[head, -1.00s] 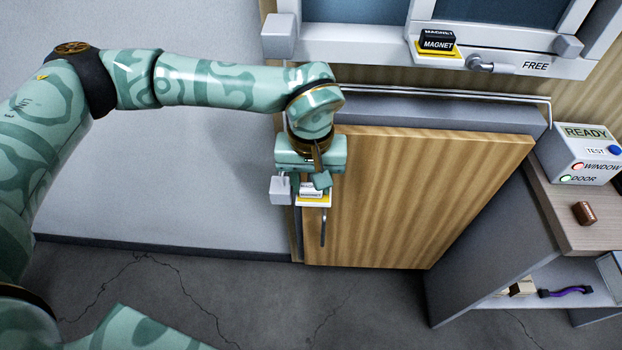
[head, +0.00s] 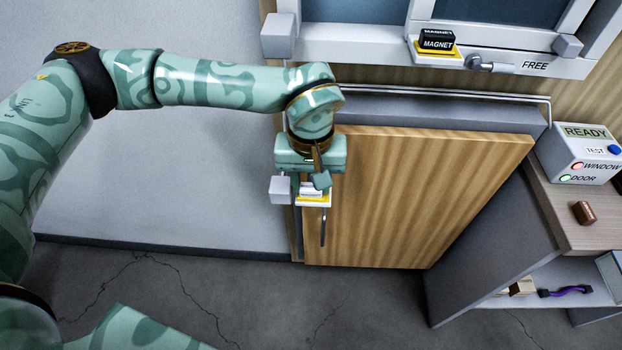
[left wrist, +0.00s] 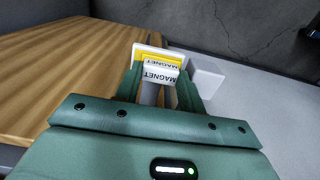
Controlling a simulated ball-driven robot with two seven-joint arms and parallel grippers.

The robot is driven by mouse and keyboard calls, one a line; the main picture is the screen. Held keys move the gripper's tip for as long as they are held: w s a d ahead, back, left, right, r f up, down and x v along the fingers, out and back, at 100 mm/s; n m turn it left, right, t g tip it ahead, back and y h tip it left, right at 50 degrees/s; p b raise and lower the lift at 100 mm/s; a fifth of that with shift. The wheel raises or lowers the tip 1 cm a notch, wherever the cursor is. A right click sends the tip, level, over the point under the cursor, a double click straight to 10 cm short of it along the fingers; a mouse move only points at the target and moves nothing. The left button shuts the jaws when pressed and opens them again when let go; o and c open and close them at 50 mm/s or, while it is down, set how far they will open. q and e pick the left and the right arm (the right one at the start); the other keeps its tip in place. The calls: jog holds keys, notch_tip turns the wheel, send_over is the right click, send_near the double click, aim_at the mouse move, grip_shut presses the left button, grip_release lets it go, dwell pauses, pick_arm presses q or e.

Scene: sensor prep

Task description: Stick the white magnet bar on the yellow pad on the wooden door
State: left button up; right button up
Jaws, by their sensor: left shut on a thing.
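My left gripper (head: 309,186) is at the upper left part of the wooden door (head: 420,200). It is shut on the white magnet bar (left wrist: 160,74), which carries the word MAGNET and also shows below the fingers in the head view (head: 311,194). The yellow pad (left wrist: 147,57) sits on a white plate on the door, directly behind the bar in the left wrist view. The bar overlaps the pad; whether it touches the pad cannot be told. My right gripper is not in view.
A grey block (head: 281,189) sits beside the gripper, left of the door edge. A door handle (head: 323,228) hangs below. A black magnet (head: 437,40) is on the window's yellow pad. A READY box (head: 582,152) with a green door lamp and a brown cylinder (head: 584,213) stand right.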

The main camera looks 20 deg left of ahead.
pick_arm(q)
jog(key=shift+f, duration=0.1)
dwell(0.4)
jog(key=o, duration=1)
jog(key=shift+o, duration=0.2)
jog(key=shift+d, duration=0.1)
jog(key=shift+w, duration=0.15)
jog(key=shift+c, duration=0.4)
jog(key=shift+r+p, duration=0.3)
jog(key=shift+p, duration=0.05)
